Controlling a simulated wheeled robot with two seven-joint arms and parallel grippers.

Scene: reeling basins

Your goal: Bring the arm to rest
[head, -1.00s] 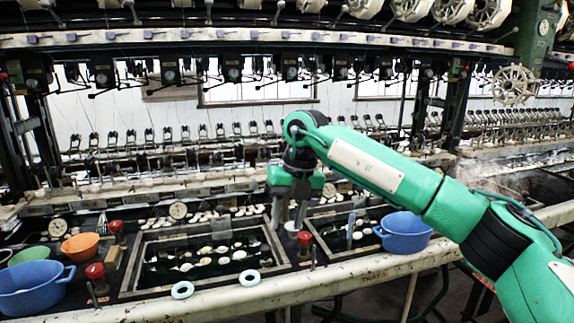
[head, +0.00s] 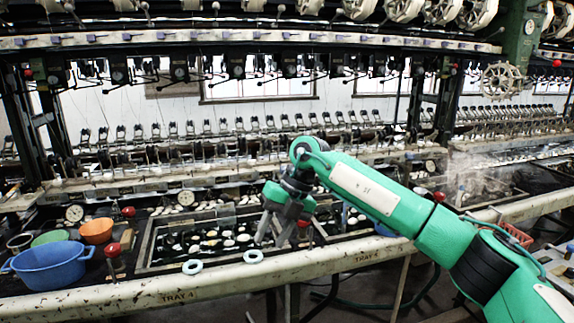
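My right arm comes in from the right, green with black joints. Its gripper (head: 268,240) points down in front of the right part of the middle basin (head: 148,240), near the bench's front edge. Its two fingers are spread apart, with nothing visible between them. My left gripper is not in the head view.
Pale cocoons (head: 228,242) float in the basin. Two pale rings (head: 192,267) lie on the front ledge (head: 330,258). A blue pot (head: 50,268), an orange bowl (head: 97,231) and a green bowl (head: 50,238) stand at left. A red basket (head: 512,233) is at right.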

